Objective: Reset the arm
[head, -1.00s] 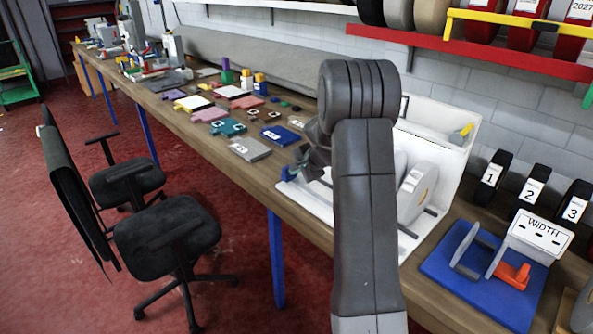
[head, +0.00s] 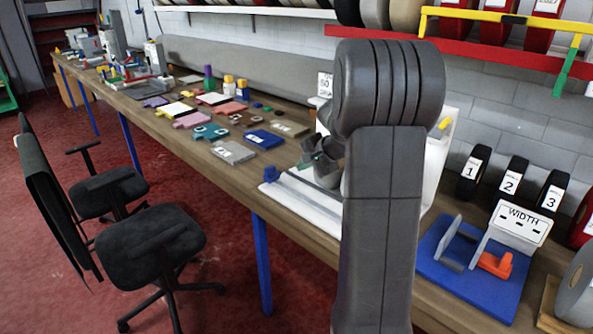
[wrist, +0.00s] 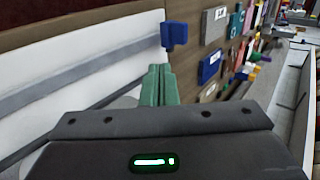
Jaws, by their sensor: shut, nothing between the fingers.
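My arm stands in the middle of the head view, its grey links covering much of the white fixture (head: 303,203) on the bench. My gripper (head: 308,163) shows only in small part left of the arm, above the fixture. In the wrist view my gripper (wrist: 157,84) has its two green fingers together, with nothing between them. A blue block (wrist: 175,33) on the end of a rail on the white fixture lies just beyond the fingertips, apart from them. It also shows in the head view as a small blue knob (head: 270,174).
The wooden bench (head: 225,173) carries several coloured flat blocks left of my arm. A blue WIDTH fixture (head: 470,275) and black numbered rolls (head: 510,180) stand at right. A red shelf rail (head: 470,62) runs above. Black chairs (head: 150,250) stand on the red floor at left.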

